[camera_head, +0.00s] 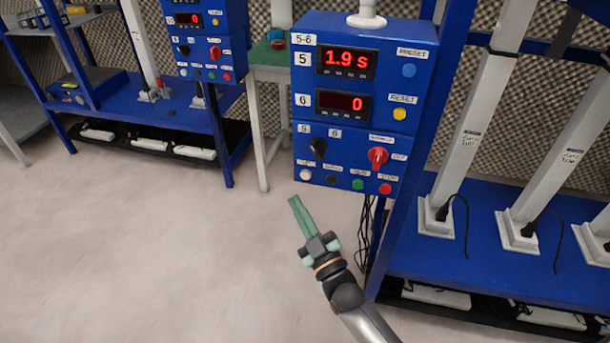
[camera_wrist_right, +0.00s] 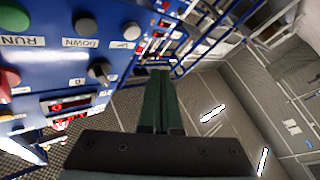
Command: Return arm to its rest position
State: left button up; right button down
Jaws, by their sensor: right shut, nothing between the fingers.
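My right gripper (camera_head: 297,205) is in front of and below the blue control box (camera_head: 345,150), over the pale floor in the head view. Its green fingers are shut together with nothing between them. The fingers also show in the right wrist view (camera_wrist_right: 160,78), pointing away past the box, which fills the left side there. A gap seems to lie between fingertips and the box's lower buttons, but the exact distance is hard to tell. My left gripper is in neither view.
The box has two red displays, reading 1.9 s and 0, a red knob (camera_head: 378,157) and several buttons. A blue rack (camera_head: 470,255) with white posts stands at right. Another rack (camera_head: 150,115) stands at back left. The floor (camera_head: 140,250) at left is clear.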

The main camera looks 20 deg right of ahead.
dwell(0.3)
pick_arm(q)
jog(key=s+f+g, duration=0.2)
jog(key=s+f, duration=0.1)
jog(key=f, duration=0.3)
pick_arm(e)
jog(key=s+a+f+m+g, duration=0.1)
jog(key=s+f+m+g, duration=0.1)
jog(key=s+f+g, duration=0.7)
jog(key=s+f+m+g, duration=0.3)
jog(key=s+f, duration=0.4)
jog(key=s, duration=0.6)
pick_arm(q)
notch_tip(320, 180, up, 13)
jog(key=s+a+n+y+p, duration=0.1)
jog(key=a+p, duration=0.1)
jog(key=p, duration=1.5)
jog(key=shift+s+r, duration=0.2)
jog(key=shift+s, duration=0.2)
pick_arm(e)
notch_tip(320, 180, up, 13)
jog(key=s+d+h, duration=0.1)
jog(key=d, duration=0.1)
jog(key=shift+s+d, duration=0.25)
jog(key=shift+f, duration=0.1)
